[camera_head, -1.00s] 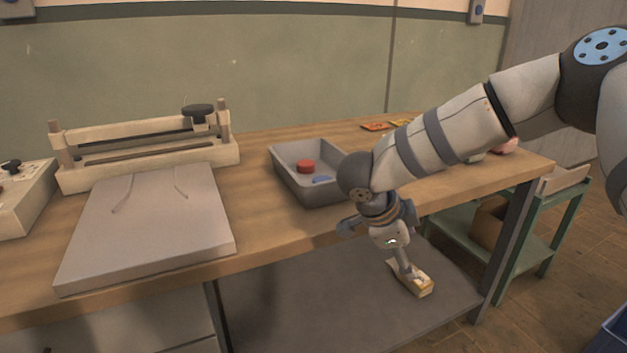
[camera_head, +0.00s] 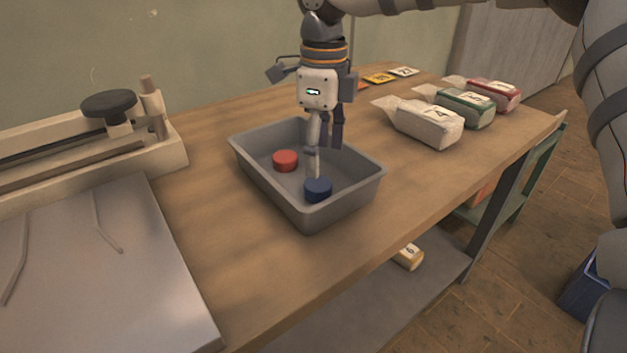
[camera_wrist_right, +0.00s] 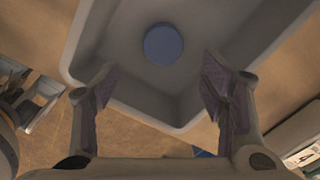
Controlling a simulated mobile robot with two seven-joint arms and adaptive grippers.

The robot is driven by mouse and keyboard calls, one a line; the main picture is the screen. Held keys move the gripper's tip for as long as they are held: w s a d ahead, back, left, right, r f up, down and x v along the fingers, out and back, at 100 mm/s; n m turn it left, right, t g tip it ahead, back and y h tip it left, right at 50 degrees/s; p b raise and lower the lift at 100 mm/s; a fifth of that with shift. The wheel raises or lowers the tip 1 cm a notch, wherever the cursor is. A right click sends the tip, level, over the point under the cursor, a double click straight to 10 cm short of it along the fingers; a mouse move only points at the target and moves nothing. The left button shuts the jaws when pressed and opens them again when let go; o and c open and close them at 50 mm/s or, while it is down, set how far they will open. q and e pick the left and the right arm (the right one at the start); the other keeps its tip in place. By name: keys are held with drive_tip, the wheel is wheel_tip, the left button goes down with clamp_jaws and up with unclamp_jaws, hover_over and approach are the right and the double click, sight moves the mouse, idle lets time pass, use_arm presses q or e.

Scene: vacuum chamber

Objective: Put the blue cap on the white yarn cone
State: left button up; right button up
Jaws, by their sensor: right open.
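The blue cap (camera_head: 318,189) is a short round disc on the floor of the grey tray (camera_head: 367,181), near its front side. In the right wrist view the blue cap (camera_wrist_right: 163,44) lies beyond the fingertips, centred between them with a gap. My right gripper (camera_head: 325,162) points down over the tray, open and empty, one finger overlapping the cap's upper edge in the head view. I cannot pick out a white yarn cone. A white bag-like item with a number label (camera_head: 428,125) lies on the table to the right. My left gripper is not in view.
A red cap (camera_head: 285,160) lies in the tray, left of the blue one. Green (camera_head: 465,108) and red (camera_head: 494,95) bag-like items lie beyond the white one. A press-like device (camera_head: 150,135) stands left.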

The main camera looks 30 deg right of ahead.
sight(317, 183)
drive_tip(key=f, duration=0.7)
drive_tip(key=shift+w+a, duration=0.1)
drive_tip(key=shift+w, duration=0.3)
drive_tip(key=shift+r, duration=0.1)
drive_tip(key=shift+c, duration=0.6)
drive_tip(key=c, duration=0.8)
